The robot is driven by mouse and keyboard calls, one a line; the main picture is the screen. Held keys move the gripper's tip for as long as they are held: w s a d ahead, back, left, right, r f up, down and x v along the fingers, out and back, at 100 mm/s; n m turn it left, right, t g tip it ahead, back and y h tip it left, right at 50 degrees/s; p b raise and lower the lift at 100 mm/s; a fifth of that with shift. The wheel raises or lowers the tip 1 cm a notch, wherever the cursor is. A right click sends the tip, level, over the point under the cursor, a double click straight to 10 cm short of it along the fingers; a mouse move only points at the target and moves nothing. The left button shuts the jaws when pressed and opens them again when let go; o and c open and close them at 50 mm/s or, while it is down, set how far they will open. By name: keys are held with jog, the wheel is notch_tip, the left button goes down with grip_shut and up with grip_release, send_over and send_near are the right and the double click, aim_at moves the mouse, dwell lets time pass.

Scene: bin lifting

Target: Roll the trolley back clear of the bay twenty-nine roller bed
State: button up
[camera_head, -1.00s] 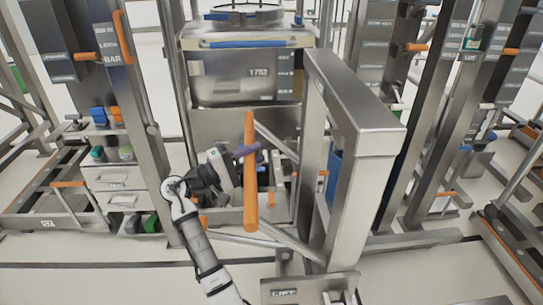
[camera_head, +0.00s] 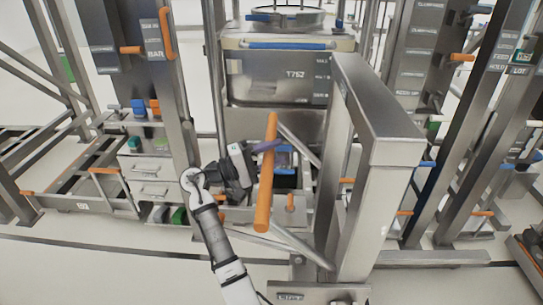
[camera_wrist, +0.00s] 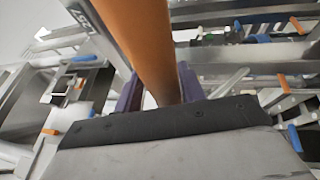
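The trolley's steel frame (camera_head: 385,150) stands right of centre in the head view, with a plate reading LIFT at its foot. An upright orange handle bar (camera_head: 266,185) stands at its left, slightly tilted in the picture. A steel bin (camera_head: 275,78) with a blue strip sits behind, left of the frame. The bay number and the roller bed under the bin cannot be made out.
A steel post (camera_head: 170,100) with an orange handle and a drawer unit (camera_head: 148,180) stand at the left. Tall steel racks (camera_head: 470,130) stand at the right. Pale floor (camera_head: 110,275) is open at the front left.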

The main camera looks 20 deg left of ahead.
jog(key=shift+o, duration=0.7)
jog(key=shift+f, duration=0.2)
jog(key=shift+s+a, duration=0.1)
jog(key=shift+s+a+f, duration=0.1)
jog(key=shift+s+a, duration=0.05)
jog(key=shift+a, duration=0.05)
jog(key=b+v, duration=0.3)
jog(key=v, duration=1)
jog(key=shift+a, duration=0.1)
jog(key=shift+c, duration=0.4)
